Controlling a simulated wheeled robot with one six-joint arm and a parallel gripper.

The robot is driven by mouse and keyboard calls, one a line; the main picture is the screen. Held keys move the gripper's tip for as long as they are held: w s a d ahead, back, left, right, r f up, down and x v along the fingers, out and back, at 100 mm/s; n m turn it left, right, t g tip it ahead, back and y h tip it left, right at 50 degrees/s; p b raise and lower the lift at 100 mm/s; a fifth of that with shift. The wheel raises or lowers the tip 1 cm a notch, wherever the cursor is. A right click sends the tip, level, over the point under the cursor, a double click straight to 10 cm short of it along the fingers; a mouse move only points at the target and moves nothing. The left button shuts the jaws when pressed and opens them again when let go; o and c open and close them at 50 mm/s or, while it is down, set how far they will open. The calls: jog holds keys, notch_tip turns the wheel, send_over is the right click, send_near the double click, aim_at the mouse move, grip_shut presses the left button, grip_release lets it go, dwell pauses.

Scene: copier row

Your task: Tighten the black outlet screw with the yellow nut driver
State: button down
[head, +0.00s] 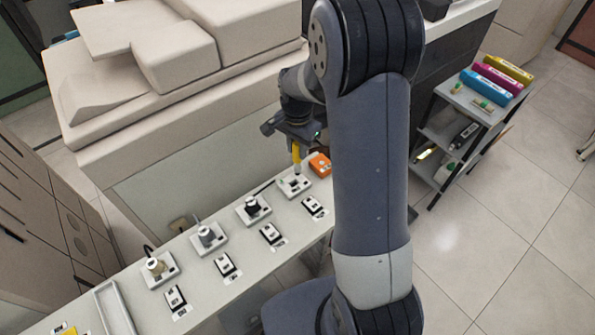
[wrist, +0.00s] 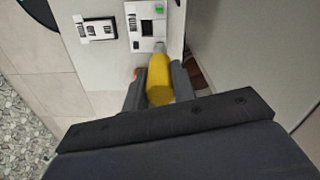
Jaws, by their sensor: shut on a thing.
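My gripper (head: 296,143) is shut on the yellow nut driver (head: 296,156) and holds it pointing down over the far-right light outlet plate (head: 286,191). In the wrist view, the yellow handle (wrist: 160,78) sits between the two fingers of my gripper (wrist: 157,88). The driver's grey tip is at the near edge of a plate (wrist: 133,20) with a dark square and a green mark; I cannot tell whether it touches. A black plug (head: 252,204) with a cable stands on the neighbouring plate in the head view. I cannot make out a black screw; the tip may hide it.
Grey (head: 207,234) and beige (head: 157,266) plugs stand on plates farther left along the bench (head: 200,277). Small black-and-white modules lie in front. An orange box (head: 320,164) is close to the driver. The copier (head: 180,90) rises behind; a cart (head: 458,103) stands right.

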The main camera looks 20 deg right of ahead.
jog(key=n, duration=0.9)
jog(key=shift+f+b, duration=0.55)
jog(key=shift+f, duration=0.2)
jog(key=shift+r+m, duration=0.1)
jog(key=shift+m, duration=1.7)
jog(key=shift+r, duration=0.1)
jog(key=shift+r+p, duration=1.9)
jog(key=shift+r, duration=0.5)
